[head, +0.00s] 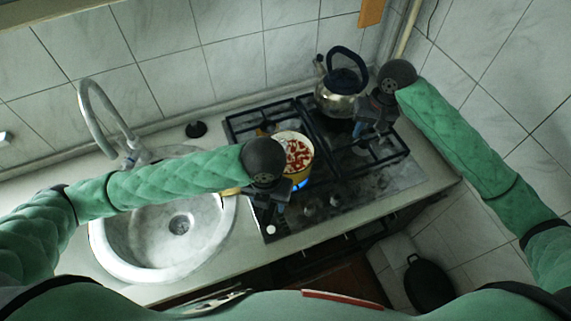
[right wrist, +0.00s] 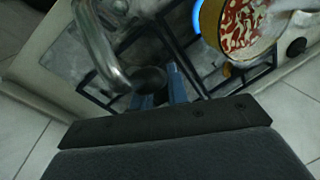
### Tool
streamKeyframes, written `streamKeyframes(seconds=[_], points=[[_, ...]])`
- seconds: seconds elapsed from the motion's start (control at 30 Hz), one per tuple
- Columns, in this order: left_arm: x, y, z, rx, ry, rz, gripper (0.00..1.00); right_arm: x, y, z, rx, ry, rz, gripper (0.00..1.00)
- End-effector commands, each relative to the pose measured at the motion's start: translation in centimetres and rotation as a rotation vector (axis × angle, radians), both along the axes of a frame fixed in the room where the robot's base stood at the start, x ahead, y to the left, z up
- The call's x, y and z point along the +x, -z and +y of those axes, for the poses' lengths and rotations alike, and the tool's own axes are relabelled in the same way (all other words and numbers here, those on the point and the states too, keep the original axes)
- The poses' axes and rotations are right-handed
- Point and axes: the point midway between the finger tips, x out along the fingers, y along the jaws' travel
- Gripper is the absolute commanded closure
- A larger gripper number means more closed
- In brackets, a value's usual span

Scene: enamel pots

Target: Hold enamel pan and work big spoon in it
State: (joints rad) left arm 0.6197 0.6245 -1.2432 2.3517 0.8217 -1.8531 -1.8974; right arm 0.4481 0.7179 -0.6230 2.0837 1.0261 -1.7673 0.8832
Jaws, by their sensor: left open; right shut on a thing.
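The yellow enamel pan (head: 308,172), with red and white food in it, stands on the lit hob burner. It also shows at the upper right of the right wrist view (right wrist: 212,22). A short yellow piece (head: 231,191), perhaps its handle, shows left of my left gripper (head: 268,203). That gripper is open close to the pan's near left side; whether it surrounds the handle is hidden. My right gripper (head: 362,127) is over the right hob, apart from the pan. In the right wrist view its fingers (right wrist: 158,92) close on a dark end, seemingly the big spoon (right wrist: 97,48), whose metal curves upward.
A steel kettle (head: 338,101) with a dark handle stands at the back of the hob (head: 400,172), close to my right gripper. A round sink (head: 150,245) and tap (head: 92,105) are at the left. A blue flame (head: 299,184) shows below the pan.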

Motion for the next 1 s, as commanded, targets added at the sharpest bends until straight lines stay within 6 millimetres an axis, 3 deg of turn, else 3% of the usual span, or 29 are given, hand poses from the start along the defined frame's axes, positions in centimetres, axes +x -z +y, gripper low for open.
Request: streamKeyframes(seconds=[0.5,1.0], points=[[0.0,5.9,0.0,-0.001,-0.002,0.0,0.51,0.0,0.0,0.0,0.0,0.0,0.0,1.0],[0.0,7.2,0.0,0.0,-0.001,-0.001,0.51,0.0,0.0,0.0,0.0,0.0,0.0,1.0]])
